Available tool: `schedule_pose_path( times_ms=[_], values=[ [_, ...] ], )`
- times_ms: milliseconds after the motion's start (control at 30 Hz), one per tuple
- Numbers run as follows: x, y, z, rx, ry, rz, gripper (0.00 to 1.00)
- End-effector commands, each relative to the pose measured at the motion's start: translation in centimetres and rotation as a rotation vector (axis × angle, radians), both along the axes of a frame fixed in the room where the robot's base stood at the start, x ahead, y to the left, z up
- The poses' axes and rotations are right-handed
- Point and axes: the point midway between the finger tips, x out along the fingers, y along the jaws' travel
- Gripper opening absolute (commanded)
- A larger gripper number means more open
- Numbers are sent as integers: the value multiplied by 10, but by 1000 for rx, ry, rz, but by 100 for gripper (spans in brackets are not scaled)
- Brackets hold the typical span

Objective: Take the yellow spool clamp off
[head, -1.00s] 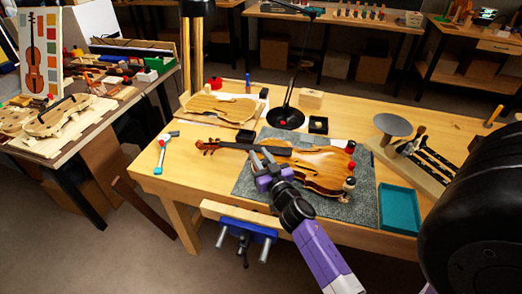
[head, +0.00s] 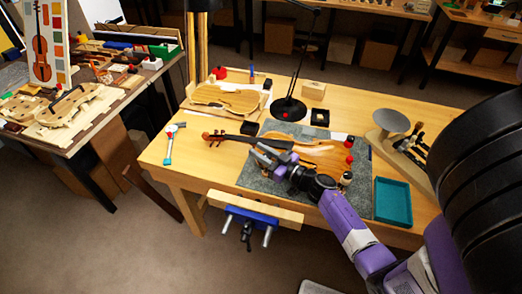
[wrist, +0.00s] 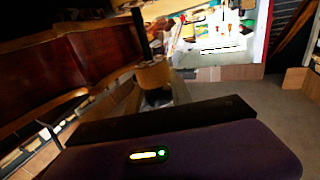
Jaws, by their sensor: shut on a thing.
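The violin (head: 322,155) lies on a grey mat (head: 262,178) on the bench, its neck to the left. My gripper (head: 264,154) is at the near side of the violin's body, by the neck end. In the wrist view a tan-yellow spool clamp (wrist: 153,73) with a dark post stands just beyond my dark finger bar, beside the red-brown violin edge. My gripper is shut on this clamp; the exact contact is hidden. In the head view the gripper covers the clamp. Red spools (head: 349,159) and a dark-topped pale one (head: 346,179) sit at the violin's right end.
A teal tray (head: 392,202) lies right of the mat, its inside apparently empty. A black lamp base (head: 288,109) stands behind the violin. A blue vise (head: 249,220) hangs at the front edge. Bare bench top shows between hammer and mat.

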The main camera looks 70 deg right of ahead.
Motion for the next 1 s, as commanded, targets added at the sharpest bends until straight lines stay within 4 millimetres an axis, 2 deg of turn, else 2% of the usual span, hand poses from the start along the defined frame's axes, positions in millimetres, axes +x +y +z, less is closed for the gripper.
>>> schedule_pose_path(
  times_ms=[67, 400, 1000],
  values=[
    [2, 3, -6, -3, 5, 49, 0],
    [2, 6, -6, -2, 4, 190, 0],
    [1, 7, -3, 2, 4, 251, 0]
  ],
)
